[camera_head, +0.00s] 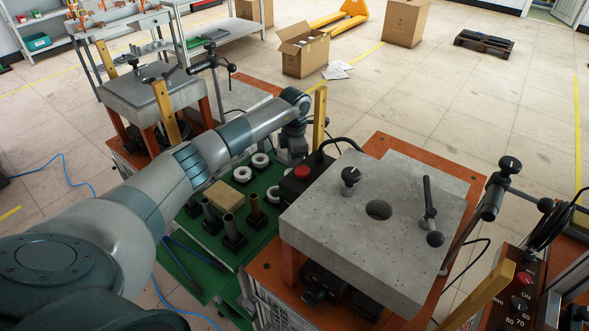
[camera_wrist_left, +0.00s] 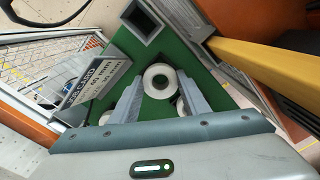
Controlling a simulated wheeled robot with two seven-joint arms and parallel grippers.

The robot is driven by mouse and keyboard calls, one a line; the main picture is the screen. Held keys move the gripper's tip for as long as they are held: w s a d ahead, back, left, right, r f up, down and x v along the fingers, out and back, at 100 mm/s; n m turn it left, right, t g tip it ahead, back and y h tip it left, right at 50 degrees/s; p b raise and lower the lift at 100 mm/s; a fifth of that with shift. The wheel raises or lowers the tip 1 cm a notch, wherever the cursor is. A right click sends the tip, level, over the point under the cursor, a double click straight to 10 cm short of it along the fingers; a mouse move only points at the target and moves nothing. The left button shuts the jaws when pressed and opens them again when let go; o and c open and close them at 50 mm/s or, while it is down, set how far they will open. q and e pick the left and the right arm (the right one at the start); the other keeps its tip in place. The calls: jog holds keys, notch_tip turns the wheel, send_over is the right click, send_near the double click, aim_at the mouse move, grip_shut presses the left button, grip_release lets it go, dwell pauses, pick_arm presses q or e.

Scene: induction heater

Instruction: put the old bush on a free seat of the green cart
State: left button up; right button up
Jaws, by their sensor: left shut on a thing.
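The green cart (camera_head: 205,255) stands between two stone-topped machines. Its green deck (camera_wrist_left: 140,50) fills the middle of the wrist view. My left gripper (camera_wrist_left: 162,88) is shut on a pale ring with a round hole, which I take as the old bush (camera_wrist_left: 160,70). The ring sits between the two fingertips, over the green deck; I cannot tell whether it touches the deck. In the head view my left gripper (camera_head: 292,152) is low over the cart's far right part, largely hidden. White rings (camera_head: 242,174) sit on the deck. My right gripper is not in view.
Dark upright posts (camera_head: 232,232) and a tan block (camera_head: 224,196) stand on the cart. A stone slab (camera_head: 340,240) with a hole and a red-button box (camera_head: 302,174) are close on the right. A yellow bar (camera_wrist_left: 260,65) crosses beside my gripper. A lettered plate (camera_wrist_left: 95,80) is at its left.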

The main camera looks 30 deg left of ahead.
pick_arm(q)
jog(key=shift+f+b, duration=0.65)
jog(key=shift+f, duration=0.1)
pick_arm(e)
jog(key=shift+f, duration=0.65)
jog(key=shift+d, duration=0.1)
pick_arm(q)
jog(key=o, duration=1.2)
jog(key=shift+o, duration=0.2)
jog(key=shift+r, duration=0.45)
notch_tip(320, 180, up, 17)
jog(key=b, duration=0.4)
jog(key=shift+f, duration=0.2)
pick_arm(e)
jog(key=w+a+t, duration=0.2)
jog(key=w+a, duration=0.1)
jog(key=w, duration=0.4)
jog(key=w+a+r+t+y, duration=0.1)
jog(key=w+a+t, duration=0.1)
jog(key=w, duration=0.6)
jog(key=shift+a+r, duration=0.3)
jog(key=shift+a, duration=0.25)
